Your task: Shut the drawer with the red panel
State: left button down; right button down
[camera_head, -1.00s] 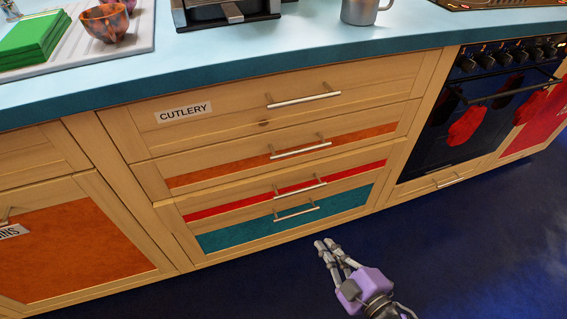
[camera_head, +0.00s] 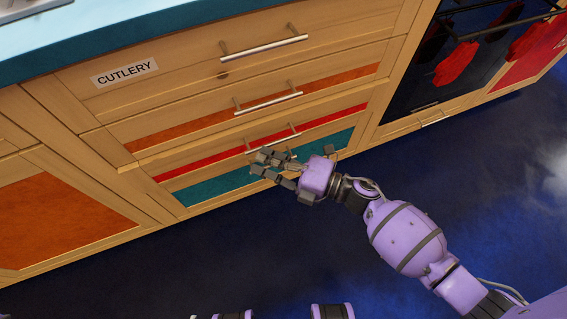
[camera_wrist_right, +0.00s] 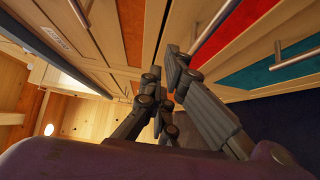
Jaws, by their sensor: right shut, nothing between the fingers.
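The red-panelled drawer (camera_head: 250,130) is in the wooden drawer stack, between an orange-panelled drawer above and a teal-panelled one below. Its bar handle (camera_head: 272,139) is just above my fingers. The red panel also shows in the right wrist view (camera_wrist_right: 232,24), to the right of the fingertips. I cannot tell clearly how far the drawer stands out. My right gripper (camera_head: 258,164) is shut and empty, in front of the lower drawers, its fingers pointing left across the fronts. It shows in its wrist view (camera_wrist_right: 163,66) too. Contact with the drawer cannot be made out. My left gripper is out of view.
The drawer labelled CUTLERY (camera_head: 180,65) tops the stack, with a bar handle (camera_head: 263,47). The orange-panelled drawer (camera_head: 200,122) and teal-panelled drawer (camera_head: 215,188) also have bar handles. An oven (camera_head: 440,60) with hanging red mitts is at right. The dark blue floor (camera_head: 450,180) is clear.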

aim_at(253, 151)
jog(key=shift+w+a+b, duration=0.15)
jog(key=shift+w+a, duration=0.4)
jog(key=shift+w, duration=0.3)
jog(key=shift+w+a+b, duration=0.2)
jog(key=shift+w+a, duration=0.35)
jog(key=shift+w, duration=0.25)
jog(key=shift+w+a+b, duration=0.15)
jog(key=shift+w+a, duration=0.4)
jog(key=shift+w, duration=0.3)
jog(key=shift+w+a, duration=0.2)
jog(key=shift+w, duration=0.35)
jog(key=shift+w+a, duration=0.15)
jog(key=shift+w, duration=0.35)
jog(key=shift+r, duration=0.15)
